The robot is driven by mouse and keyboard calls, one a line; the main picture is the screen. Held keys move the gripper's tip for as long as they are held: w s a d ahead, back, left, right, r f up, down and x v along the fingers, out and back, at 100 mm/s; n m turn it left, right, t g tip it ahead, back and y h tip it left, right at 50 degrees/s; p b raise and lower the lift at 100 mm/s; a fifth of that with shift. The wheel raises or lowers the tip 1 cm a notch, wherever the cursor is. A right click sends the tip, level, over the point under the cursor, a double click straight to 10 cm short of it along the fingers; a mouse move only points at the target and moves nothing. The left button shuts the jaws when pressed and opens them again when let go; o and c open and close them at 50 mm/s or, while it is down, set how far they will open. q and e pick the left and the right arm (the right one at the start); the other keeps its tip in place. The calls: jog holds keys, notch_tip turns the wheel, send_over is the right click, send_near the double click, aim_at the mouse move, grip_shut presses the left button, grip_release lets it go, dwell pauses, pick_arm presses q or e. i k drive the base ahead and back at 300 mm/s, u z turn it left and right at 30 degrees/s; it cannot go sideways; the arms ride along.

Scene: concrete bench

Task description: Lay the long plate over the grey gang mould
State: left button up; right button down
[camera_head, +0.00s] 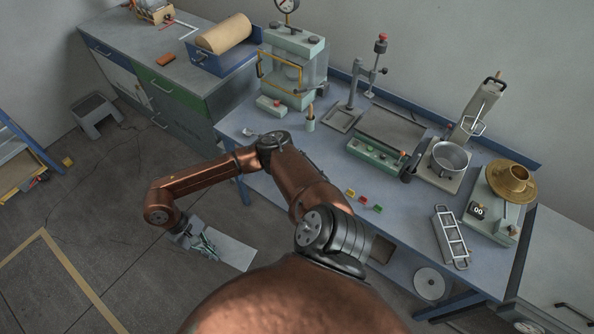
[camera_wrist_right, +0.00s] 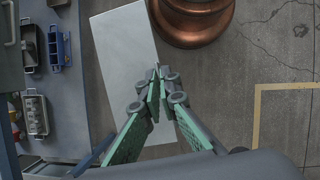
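The long plate (camera_head: 232,252) is flat, pale grey and rectangular. It is off the bench, over the floor. My right gripper (camera_head: 208,243) is at the plate's side. In the right wrist view, its green-padded fingers (camera_wrist_right: 158,82) come together in front of the plate (camera_wrist_right: 120,45), close to one long edge. They look shut on it, but the grip point itself is hard to see. The grey gang mould (camera_head: 451,237) is an open frame with a row of compartments, lying near the bench's front edge at the right, well away from the plate. My left gripper is out of view.
The bench (camera_head: 330,163) carries a press (camera_head: 292,65), a pot (camera_head: 449,157), a scale with a brass-coloured piece (camera_head: 510,180) and small coloured blocks (camera_head: 363,202). My copper arm hides part of the front edge. Floor at the left is mostly clear.

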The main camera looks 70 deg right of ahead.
aim_at(454, 235)
jog(key=u, duration=0.05)
jog(key=k, duration=2.75)
jog(key=z, duration=1.15)
jog(key=i, duration=0.3)
jog(key=z, duration=0.05)
